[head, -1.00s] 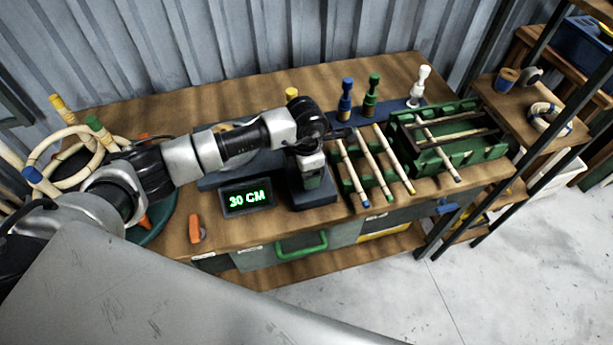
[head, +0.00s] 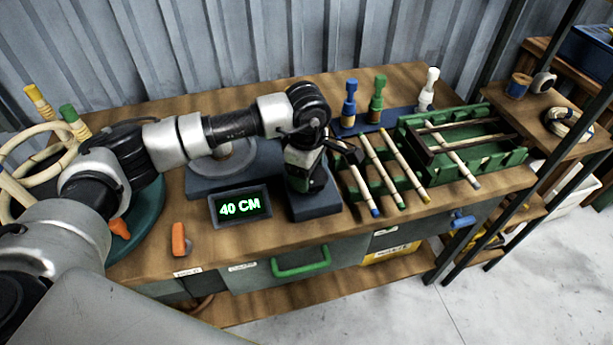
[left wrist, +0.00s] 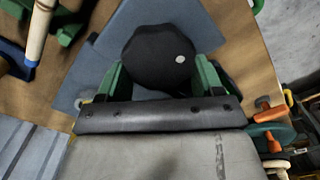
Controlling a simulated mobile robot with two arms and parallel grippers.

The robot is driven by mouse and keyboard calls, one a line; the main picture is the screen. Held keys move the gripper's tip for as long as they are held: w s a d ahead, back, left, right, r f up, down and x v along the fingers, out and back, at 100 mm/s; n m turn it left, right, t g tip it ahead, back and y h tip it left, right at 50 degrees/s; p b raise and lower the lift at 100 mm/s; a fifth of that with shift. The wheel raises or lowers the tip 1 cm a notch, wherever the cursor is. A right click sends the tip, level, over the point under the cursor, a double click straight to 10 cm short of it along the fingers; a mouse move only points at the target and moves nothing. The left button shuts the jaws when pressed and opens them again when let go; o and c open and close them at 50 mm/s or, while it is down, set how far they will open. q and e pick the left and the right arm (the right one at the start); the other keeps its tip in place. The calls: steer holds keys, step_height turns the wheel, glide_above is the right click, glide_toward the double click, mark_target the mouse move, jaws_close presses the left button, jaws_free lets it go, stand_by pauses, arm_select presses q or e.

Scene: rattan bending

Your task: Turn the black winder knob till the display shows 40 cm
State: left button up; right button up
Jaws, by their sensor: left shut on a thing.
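The display (head: 240,206) on the workbench reads "40 CM" in green digits. The black winder knob (left wrist: 158,57), round with one pale dot, fills the upper middle of the left wrist view. My left gripper (left wrist: 160,78) is shut on the knob, with one green finger on each side of it. In the head view my left gripper (head: 304,182) points down over the blue winder base (head: 316,208), right of the display, and my wrist hides the knob there. My right gripper is not in view.
A green rack (head: 460,133) with rattan sticks stands to the right. Blue, green (head: 377,98) and white pegs stand behind it. An orange tool (head: 180,240) lies front left. Rattan coils (head: 38,150) are at far left. Bare wood shows along the front edge.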

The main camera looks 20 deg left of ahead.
arm_select(q)
steer(key=shift+r+m, duration=0.1)
steer(key=shift+m, duration=0.2)
steer(key=o, duration=0.9)
step_height(320, 180, up, 11)
steer(key=shift+f+b, duration=0.1)
steer(key=shift+b, duration=0.6)
steer(key=shift+f, duration=0.1)
